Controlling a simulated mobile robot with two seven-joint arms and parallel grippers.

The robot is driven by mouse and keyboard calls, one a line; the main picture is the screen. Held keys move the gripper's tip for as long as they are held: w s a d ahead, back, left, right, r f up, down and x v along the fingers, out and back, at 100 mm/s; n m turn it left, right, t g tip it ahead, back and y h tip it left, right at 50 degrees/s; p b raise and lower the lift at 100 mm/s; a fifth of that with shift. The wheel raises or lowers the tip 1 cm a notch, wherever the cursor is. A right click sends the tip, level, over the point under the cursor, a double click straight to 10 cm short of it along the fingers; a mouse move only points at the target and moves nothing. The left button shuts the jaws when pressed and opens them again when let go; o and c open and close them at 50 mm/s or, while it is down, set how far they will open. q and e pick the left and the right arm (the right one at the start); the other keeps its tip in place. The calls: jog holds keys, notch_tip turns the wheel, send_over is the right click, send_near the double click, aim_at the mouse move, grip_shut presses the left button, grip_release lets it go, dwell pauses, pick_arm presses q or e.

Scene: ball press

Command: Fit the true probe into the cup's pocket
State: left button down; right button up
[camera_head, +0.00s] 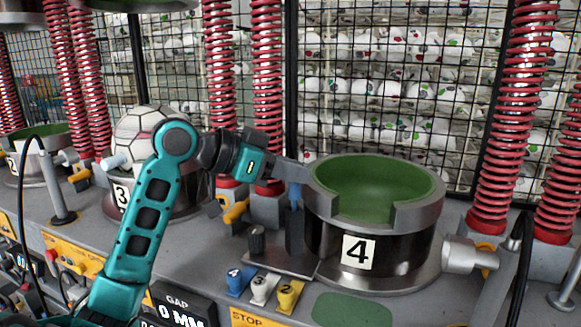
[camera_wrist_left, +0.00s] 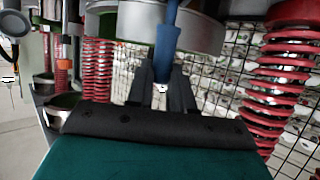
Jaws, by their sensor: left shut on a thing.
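The cup (camera_head: 425,190) marked 4 is a grey metal ring with a green lining and a rectangular notch at the front of its rim. My left gripper (camera_head: 294,178) is beside the cup's left rim and shut on a blue probe (camera_head: 294,193). In the left wrist view the blue probe (camera_wrist_left: 168,42) stands up from between the fingers (camera_wrist_left: 164,85), in front of the grey rim (camera_wrist_left: 205,32). I cannot tell whether the probe touches the cup. No pocket can be made out clearly. My right gripper is not in view.
Blue (camera_head: 239,281), white (camera_head: 263,288) and yellow (camera_head: 290,296) numbered pieces sit before the cup. A dark post (camera_head: 295,235) stands left of it. Red springs (camera_head: 497,120) and black mesh (camera_head: 400,80) rise behind. A ball (camera_head: 140,135) sits in cup 3 at left.

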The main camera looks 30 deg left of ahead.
pick_arm(q)
jog(key=shift+f, duration=0.35)
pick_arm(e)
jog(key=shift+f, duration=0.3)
pick_arm(q)
jog(key=shift+f+b, duration=0.5)
jog(key=shift+f, duration=0.15)
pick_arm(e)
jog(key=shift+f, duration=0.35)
pick_arm(q)
jog(key=c, duration=0.9)
grip_release()
jog(key=shift+b+v, duration=0.3)
jog(key=shift+v, duration=6.2)
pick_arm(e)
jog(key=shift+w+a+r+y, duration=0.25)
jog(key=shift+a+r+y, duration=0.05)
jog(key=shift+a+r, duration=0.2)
